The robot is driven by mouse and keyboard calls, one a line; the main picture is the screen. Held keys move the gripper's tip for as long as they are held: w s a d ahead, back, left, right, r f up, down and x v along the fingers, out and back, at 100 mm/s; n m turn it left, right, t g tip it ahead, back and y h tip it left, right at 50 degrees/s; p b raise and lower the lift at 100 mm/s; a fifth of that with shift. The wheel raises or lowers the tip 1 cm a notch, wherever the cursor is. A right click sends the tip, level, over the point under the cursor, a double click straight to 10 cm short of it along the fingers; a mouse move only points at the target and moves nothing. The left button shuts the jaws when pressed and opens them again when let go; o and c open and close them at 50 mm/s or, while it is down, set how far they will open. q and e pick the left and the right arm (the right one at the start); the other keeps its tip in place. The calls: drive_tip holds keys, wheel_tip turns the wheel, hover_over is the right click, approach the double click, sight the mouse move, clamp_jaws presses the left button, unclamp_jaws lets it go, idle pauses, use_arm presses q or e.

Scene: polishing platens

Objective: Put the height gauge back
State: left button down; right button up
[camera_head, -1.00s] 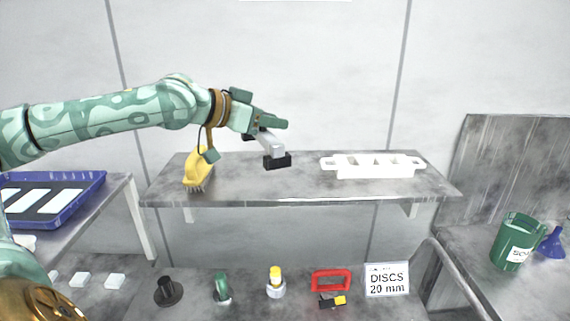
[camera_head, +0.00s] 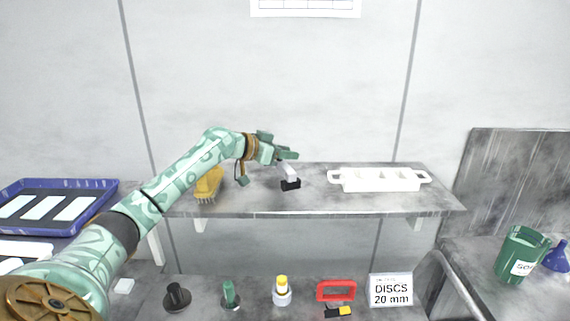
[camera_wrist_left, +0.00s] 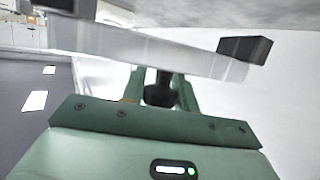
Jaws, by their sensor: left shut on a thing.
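My left gripper (camera_head: 285,157) is shut on a pale grey bar with a black block at one end, which appears to be the height gauge (camera_head: 289,171). It hangs low over the middle of the shelf (camera_head: 330,204), black end downward. I cannot tell whether the black end touches the shelf. In the left wrist view the gauge (camera_wrist_left: 150,50) runs across in front of the fingers, its black block at the right. My right gripper is not in view.
A yellow brush (camera_head: 208,184) stands left of the gauge on the shelf, partly behind my arm. A white rack (camera_head: 378,180) sits to the right, with clear shelf between. Below are a red-handled tool (camera_head: 336,290), small holders and a discs sign (camera_head: 390,289). A green cup (camera_head: 520,252) stands far right.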

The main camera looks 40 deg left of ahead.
sight(285, 162)
use_arm(q)
drive_tip(key=shift+f, duration=1.5)
drive_tip(key=c, duration=1.1)
unclamp_jaws()
drive_tip(key=shift+f, duration=0.1)
drive_tip(key=shift+o, duration=0.2)
drive_tip(key=v, duration=0.9)
drive_tip(key=shift+s+b, duration=0.2)
drive_tip(key=shift+b, duration=0.1)
drive_tip(key=shift+v, duration=1.35)
drive_tip(key=shift+w+a, duration=0.1)
